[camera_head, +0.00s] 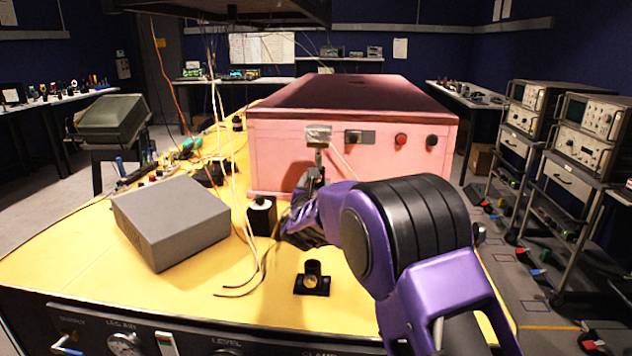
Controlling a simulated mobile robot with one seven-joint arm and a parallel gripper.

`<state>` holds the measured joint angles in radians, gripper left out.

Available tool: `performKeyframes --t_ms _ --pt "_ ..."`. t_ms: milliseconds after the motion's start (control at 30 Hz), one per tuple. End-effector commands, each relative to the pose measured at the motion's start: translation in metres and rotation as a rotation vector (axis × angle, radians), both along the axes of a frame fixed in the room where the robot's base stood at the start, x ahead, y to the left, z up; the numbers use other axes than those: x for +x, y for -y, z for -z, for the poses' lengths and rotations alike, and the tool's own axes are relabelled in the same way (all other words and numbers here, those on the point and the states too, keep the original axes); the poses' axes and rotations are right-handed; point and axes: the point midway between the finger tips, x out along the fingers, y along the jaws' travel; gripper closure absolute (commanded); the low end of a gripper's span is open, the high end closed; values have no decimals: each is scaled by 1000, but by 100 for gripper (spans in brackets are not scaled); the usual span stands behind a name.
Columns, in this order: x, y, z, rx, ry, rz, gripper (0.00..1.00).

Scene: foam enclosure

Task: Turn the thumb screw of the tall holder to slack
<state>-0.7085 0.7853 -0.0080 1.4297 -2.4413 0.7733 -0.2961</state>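A slim upright post (319,158) with a pale block (318,134) at its top stands in front of the pink box; it looks like the tall holder. Its lower part is hidden behind my gripper (303,203) and wrist. My gripper is at the lower part of this post, but I cannot tell whether it touches it. The fingers are dark and small, so their opening is unclear. The thumb screw cannot be made out. A short black holder (312,280) on a flat base stands nearer on the yellow table top (190,290).
A black block (262,216) stands just left of my gripper. A grey box (172,222) lies further left. Loose pale cables (237,180) hang down to the table beside the block. The pink box (277,160) closes off the back.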

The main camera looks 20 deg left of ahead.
Motion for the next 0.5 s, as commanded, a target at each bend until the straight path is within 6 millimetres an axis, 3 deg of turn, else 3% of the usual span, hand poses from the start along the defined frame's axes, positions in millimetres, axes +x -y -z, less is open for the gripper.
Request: performKeyframes --t_ms 367,400,500 --pt "6 -1 0 0 0 0 38" --pt "6 -1 0 0 0 0 40" --pt "6 -1 0 0 1 0 58"
